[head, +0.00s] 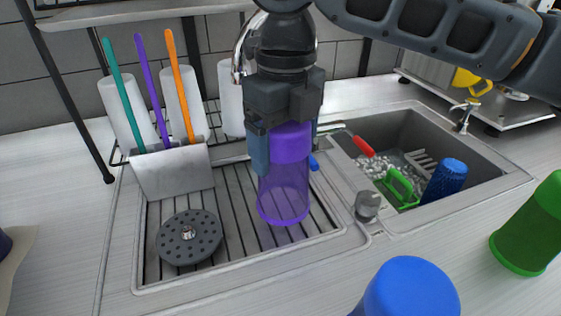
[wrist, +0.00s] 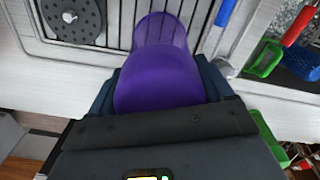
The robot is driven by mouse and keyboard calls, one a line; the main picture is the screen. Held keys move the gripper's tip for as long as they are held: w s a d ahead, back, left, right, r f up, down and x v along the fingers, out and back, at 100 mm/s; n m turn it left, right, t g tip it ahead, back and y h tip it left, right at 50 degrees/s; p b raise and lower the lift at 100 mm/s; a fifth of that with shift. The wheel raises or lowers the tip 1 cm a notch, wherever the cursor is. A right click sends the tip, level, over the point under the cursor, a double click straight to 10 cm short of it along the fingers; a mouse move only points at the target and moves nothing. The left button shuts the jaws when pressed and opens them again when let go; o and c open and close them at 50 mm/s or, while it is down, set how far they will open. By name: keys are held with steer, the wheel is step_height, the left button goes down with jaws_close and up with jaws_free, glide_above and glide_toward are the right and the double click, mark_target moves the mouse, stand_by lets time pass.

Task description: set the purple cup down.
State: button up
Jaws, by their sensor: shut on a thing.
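The purple cup (head: 284,190) has an opaque purple band at the top and a see-through purple body below. My gripper (head: 287,128) is shut on its upper part and points down. In the head view the cup appears upright over the slatted drain board (head: 160,278). I cannot tell whether its lower end touches the slats. In the wrist view the purple cup (wrist: 160,75) lies between the two fingers of my gripper (wrist: 158,95), with its far end over the slats.
A round grey perforated disc (head: 188,238) lies on the drain board's left. Colored straws stand in a white holder (head: 172,172) behind it. A blue cup (head: 408,290) and a green cup (head: 532,228) stand in front. The sink (head: 480,152) at right holds a blue textured cup (head: 446,182).

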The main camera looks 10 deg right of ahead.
steer(key=shift+w+a+f, duration=0.15)
steer(key=shift+a+f, duration=0.1)
steer(key=shift+f, duration=0.2)
steer(key=shift+f+p, duration=0.4)
steer(key=shift+f, duration=1.5)
steer(key=o, duration=1)
step_height(320, 180, up, 12)
steer(key=shift+r+b, duration=0.2)
steer(key=shift+b, duration=0.6)
